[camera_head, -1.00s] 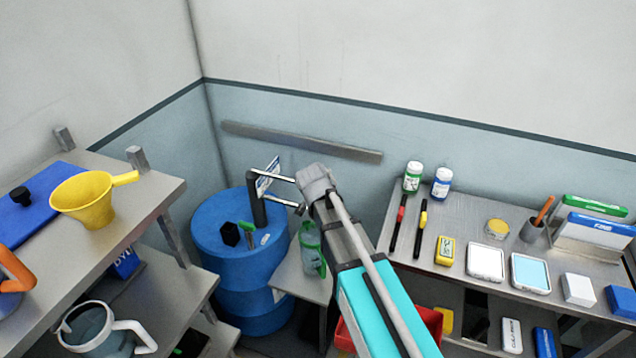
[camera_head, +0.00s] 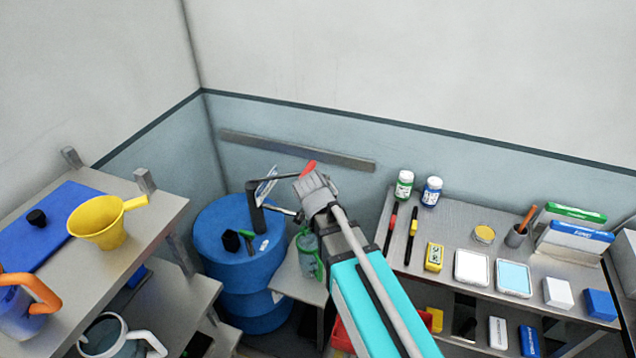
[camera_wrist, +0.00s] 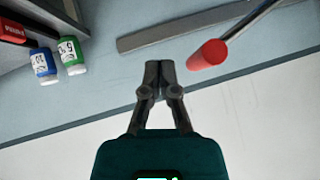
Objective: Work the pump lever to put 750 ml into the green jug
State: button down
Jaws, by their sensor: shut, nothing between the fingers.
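The pump lever is a thin rod with a red grip (camera_head: 308,168), rising slightly to the right from the dark pump post (camera_head: 255,205) on the blue drum (camera_head: 232,272). The red grip also shows in the wrist view (camera_wrist: 207,55), just right of my fingertips and apart from them. My gripper (camera_wrist: 159,66) is shut and empty. In the head view my gripper (camera_head: 316,192) is just below the red grip, its fingertips hidden. The green jug (camera_head: 310,262), clear with a green handle, stands on a small grey stand beside the drum, below the spout. Its liquid level is too small to read.
A black block (camera_head: 231,240) and a green item lie on the drum top. A grey wall rail (camera_head: 300,150) runs behind the lever. The left bench holds a yellow funnel (camera_head: 100,222); the right bench (camera_head: 462,215) holds bottles, pens and boxes.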

jog(key=shift+p+v, duration=0.35)
jog(key=shift+v, duration=0.55)
jog(key=shift+d, duration=0.1)
jog(key=s+d+f+n+g+b, duration=0.2)
jog(key=s+d+f+g, duration=0.2)
jog(key=s+d, duration=0.3)
jog(key=s+d+f+n+g+b, duration=0.2)
jog(key=s+d+f+g, duration=0.3)
jog(key=d, duration=0.8)
jog(key=s+f, duration=0.1)
jog(key=s, duration=0.2)
jog(key=shift+s+f+n+g+y, duration=0.2)
jog(key=shift+s+n+g+y, duration=0.1)
jog(key=shift+n, duration=0.1)
jog(key=shift+a, duration=0.15)
